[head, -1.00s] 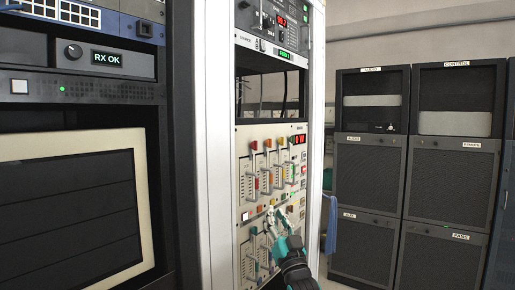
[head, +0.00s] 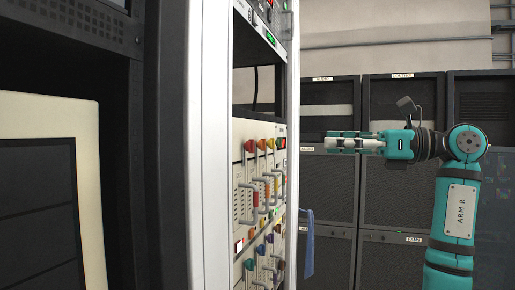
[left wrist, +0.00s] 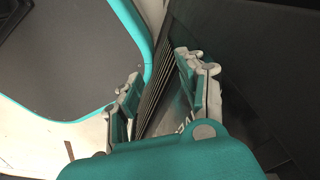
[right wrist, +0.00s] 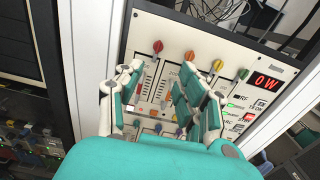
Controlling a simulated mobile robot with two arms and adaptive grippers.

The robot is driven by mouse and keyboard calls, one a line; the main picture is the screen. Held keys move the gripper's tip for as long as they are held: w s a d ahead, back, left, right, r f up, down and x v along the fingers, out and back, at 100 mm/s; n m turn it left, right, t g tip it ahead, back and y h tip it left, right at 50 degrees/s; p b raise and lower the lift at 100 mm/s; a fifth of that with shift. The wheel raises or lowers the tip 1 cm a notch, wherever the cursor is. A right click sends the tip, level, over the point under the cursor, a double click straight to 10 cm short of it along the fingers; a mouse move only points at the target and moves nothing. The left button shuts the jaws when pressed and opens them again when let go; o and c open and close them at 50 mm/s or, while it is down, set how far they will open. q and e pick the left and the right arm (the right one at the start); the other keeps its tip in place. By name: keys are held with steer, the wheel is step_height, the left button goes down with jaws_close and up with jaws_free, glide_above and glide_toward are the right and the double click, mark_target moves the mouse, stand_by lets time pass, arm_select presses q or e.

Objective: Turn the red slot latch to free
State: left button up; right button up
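The red slot latch (head: 249,146) is a small red knob at the left end of the upper row on the cream rack panel (right wrist: 285,75). In the right wrist view the red latch (right wrist: 157,46) shows upright, beyond and above the fingertips. My right gripper (head: 340,143) points left toward the panel, with a gap between them. In the right wrist view my right gripper (right wrist: 160,82) is open and empty, its fingers apart in front of the panel. My left gripper (left wrist: 158,88) is open and empty, away from the panel, beside a dark surface.
Orange (right wrist: 190,56) and yellow (right wrist: 218,65) latches stand right of the red one, with grey handles near them. A lower row of coloured latches (head: 269,238) sits below. The white rack post (head: 208,150) edges the panel. Dark cabinets (head: 330,185) stand behind my right arm.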

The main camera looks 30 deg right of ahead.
arm_select(q)
steer(key=r+p, duration=0.1)
steer(key=s+r+p, duration=0.1)
steer(key=r+p, duration=0.1)
steer(key=s+r+p, duration=0.1)
steer(key=r+p, duration=0.1)
steer(key=shift+s+d+r, duration=0.1)
steer(key=shift+s+d, duration=0.05)
steer(key=shift+s, duration=0.1)
arm_select(e)
steer(key=x, duration=1.6)
steer(key=shift+w+a, duration=0.1)
steer(key=shift+a, duration=0.15)
jaws_close()
